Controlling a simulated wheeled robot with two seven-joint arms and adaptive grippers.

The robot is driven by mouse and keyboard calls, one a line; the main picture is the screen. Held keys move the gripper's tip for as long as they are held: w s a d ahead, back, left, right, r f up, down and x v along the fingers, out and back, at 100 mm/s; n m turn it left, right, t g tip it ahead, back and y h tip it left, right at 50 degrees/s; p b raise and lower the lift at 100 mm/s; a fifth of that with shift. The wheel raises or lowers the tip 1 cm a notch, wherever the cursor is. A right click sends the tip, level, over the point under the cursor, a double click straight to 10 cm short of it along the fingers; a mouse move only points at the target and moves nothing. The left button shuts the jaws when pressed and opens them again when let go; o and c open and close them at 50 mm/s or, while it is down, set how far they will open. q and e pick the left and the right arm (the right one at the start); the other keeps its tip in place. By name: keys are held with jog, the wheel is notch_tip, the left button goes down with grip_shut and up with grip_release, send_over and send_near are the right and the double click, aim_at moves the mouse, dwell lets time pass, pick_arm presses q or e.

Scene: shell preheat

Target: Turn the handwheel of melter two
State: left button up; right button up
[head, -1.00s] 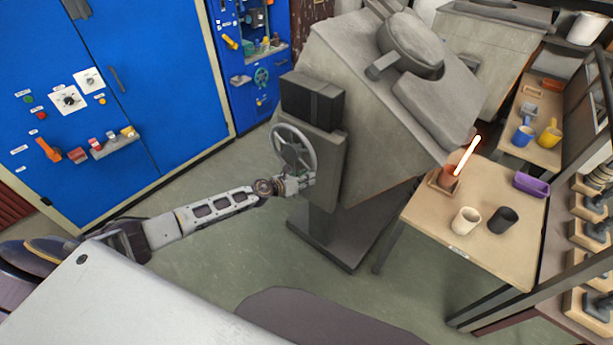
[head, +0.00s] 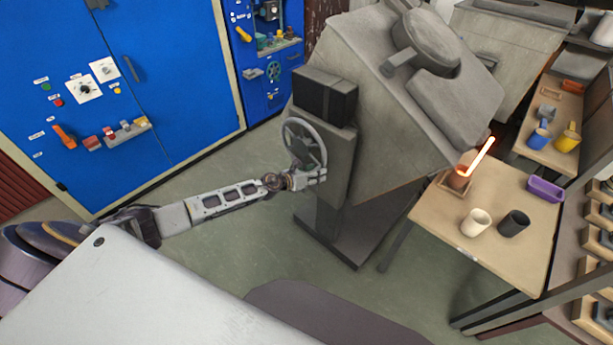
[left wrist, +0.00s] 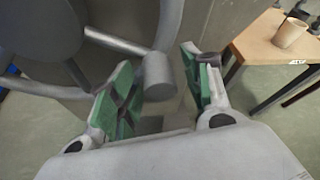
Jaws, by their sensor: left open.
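A grey handwheel (head: 290,127) with spokes is on the side of a large grey melter (head: 385,135); no number is readable on it. My left gripper (head: 319,177) is at the wheel's lower right rim. The green-padded jaws of my left gripper (left wrist: 160,58) are open, one on each side of this grip, with visible gaps. The wheel's hub side (left wrist: 38,28) fills the upper left there. My right gripper is not in view.
A table (head: 440,208) at right holds a cream cup (head: 476,222), a dark cup (head: 513,223), a purple tray (head: 545,189) and a pot with a glowing orange rod (head: 482,156). Another grey melter (head: 510,45) stands behind. Blue cabinets (head: 110,100) stand at left; the floor between is clear.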

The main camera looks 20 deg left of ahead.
pick_arm(q)
jog(key=shift+s+a, duration=0.1)
jog(key=v, duration=1.1)
jog(key=shift+s+r, duration=0.2)
dwell(0.6)
jog(key=shift+a, duration=0.1)
dwell(0.6)
